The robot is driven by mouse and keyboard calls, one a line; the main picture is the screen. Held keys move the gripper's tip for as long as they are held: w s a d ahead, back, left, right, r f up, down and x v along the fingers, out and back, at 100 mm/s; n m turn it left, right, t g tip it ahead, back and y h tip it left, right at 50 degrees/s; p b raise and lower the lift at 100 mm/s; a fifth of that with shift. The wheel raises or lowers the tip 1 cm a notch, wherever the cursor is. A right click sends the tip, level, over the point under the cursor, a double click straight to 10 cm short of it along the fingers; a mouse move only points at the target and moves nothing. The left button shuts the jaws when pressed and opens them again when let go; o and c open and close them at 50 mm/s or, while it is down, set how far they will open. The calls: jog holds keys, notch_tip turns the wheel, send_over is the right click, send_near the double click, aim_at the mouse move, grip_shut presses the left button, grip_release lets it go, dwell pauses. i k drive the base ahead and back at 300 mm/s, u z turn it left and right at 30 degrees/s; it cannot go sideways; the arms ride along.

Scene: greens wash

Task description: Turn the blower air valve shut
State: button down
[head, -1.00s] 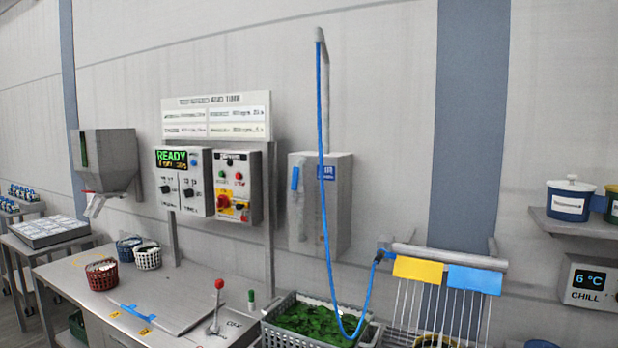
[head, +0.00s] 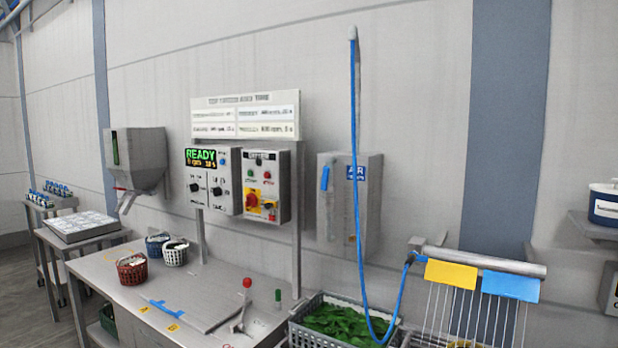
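In the head view, a grey box (head: 366,205) on the wall carries a blue sign (head: 356,173) that appears to read AIR. A blue handle (head: 324,178) stands upright on the left part of its front. A blue hose (head: 357,190) hangs from a wall pipe in front of the box. It loops down past the greens and up to the left end of a grey horizontal bar (head: 490,262). I cannot tell from this view whether the valve is open or shut. My gripper is not in view.
A steel bench (head: 130,290) holds a red basket (head: 132,269), a red-knobbed lever (head: 246,283) and a green-topped post (head: 278,295). A crate (head: 300,335) of greens (head: 345,322) stands below the box. Control panels (head: 263,190) are left of it. Floor shows at far left.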

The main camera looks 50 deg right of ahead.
aim_at(326, 169)
jog(key=u, duration=0.05)
jog(key=i, duration=0.95)
jog(key=z, duration=0.05)
